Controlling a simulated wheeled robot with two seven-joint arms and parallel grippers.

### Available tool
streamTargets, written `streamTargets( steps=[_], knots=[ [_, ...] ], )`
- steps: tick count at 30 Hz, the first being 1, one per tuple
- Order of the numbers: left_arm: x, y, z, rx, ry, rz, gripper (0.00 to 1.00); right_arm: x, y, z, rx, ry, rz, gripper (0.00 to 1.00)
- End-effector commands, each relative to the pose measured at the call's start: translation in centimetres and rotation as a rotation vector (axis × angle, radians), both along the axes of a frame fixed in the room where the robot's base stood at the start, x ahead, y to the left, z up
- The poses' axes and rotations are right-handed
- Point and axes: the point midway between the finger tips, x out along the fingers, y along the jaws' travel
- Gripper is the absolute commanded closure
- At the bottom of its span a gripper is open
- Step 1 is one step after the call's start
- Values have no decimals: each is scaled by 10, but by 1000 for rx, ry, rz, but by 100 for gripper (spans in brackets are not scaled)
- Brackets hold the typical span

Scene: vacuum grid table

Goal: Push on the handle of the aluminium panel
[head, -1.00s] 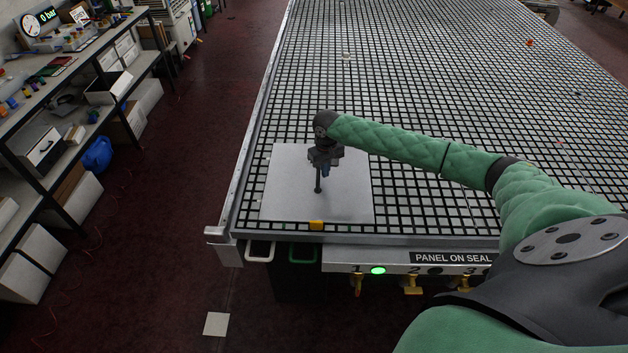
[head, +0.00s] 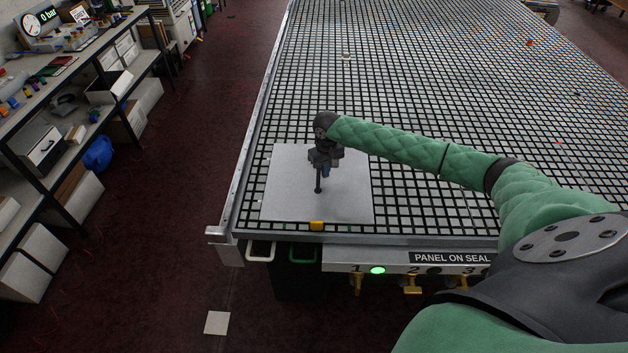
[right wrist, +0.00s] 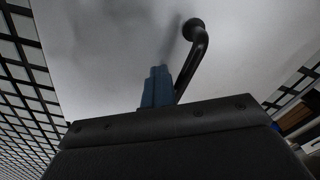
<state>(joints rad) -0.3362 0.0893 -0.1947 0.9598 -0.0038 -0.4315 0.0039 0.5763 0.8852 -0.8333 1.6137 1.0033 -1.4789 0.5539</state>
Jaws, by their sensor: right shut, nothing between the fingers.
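The aluminium panel (head: 285,190) is a light grey square plate. It lies flat on the black grid at the table's near left corner. Its dark handle (head: 318,186) stands on the panel and is partly hidden by my gripper in the head view. In the right wrist view the handle (right wrist: 197,52) is a bent black bar with a round foot on the panel. My right gripper (head: 325,171) is over the panel at the handle. Its blue fingers (right wrist: 157,85) are shut and empty, just left of the bar; I cannot tell whether they touch it. My left gripper is not in view.
A yellow block (head: 317,226) sits at the panel's near edge. The grid table (head: 430,60) is mostly clear beyond. A green lamp (head: 377,270) glows at valve 1 under the PANEL ON SEAL label (head: 450,258). Shelves (head: 50,170) stand at the left across the floor.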

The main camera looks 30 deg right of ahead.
Motion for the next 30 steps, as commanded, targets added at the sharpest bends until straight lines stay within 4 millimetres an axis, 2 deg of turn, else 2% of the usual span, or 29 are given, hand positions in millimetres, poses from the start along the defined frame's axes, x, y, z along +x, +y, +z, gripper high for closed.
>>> streamTargets(
  steps=[1, 30],
  knots=[
    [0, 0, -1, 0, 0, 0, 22, -1, 4, -3, 5, 3, 4, 100],
    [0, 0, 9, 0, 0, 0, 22, -1, 4, -2, 4, 3, 3, 100]
  ],
)
